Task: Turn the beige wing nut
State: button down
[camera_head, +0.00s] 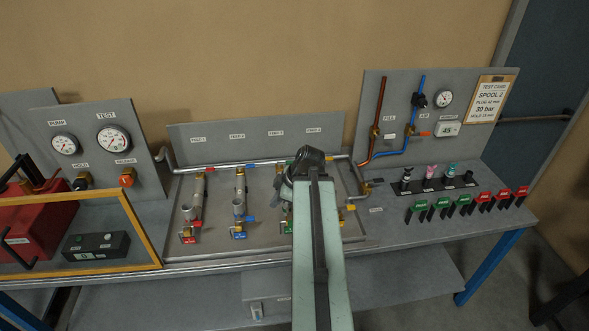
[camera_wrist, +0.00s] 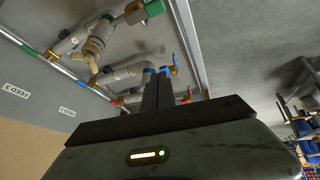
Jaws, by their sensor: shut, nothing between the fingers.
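My gripper (camera_wrist: 158,76) shows there as two dark fingers held together, empty, with a blue handle (camera_wrist: 168,70) close to the tips. I cannot tell whether they touch. In the head view, my arm covers the right part of the pipe panel and hides the gripper.
The grey panel (camera_head: 262,201) carries pipe branches with a red valve (camera_head: 188,237), a blue valve (camera_head: 238,233) and a green valve (camera_head: 287,228). A gauge board (camera_head: 101,157) stands left. A board with a fill line (camera_head: 378,104) stands right, above several green and red clips.

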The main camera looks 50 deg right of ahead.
jog(key=s+d+r+n+t+h+p, duration=0.1)
jog(key=s+d+r, duration=0.2)
jog(key=s+d, duration=0.15)
jog(key=s+d+r+n+t+p, duration=0.1)
jog(key=s+d+r, duration=0.2)
jog(key=d, duration=0.3)
jog(key=w+d+f+b, duration=0.1)
jog(key=w+f+b, duration=0.7)
jog(key=w, duration=0.1)
jog(key=shift+w, duration=0.3)
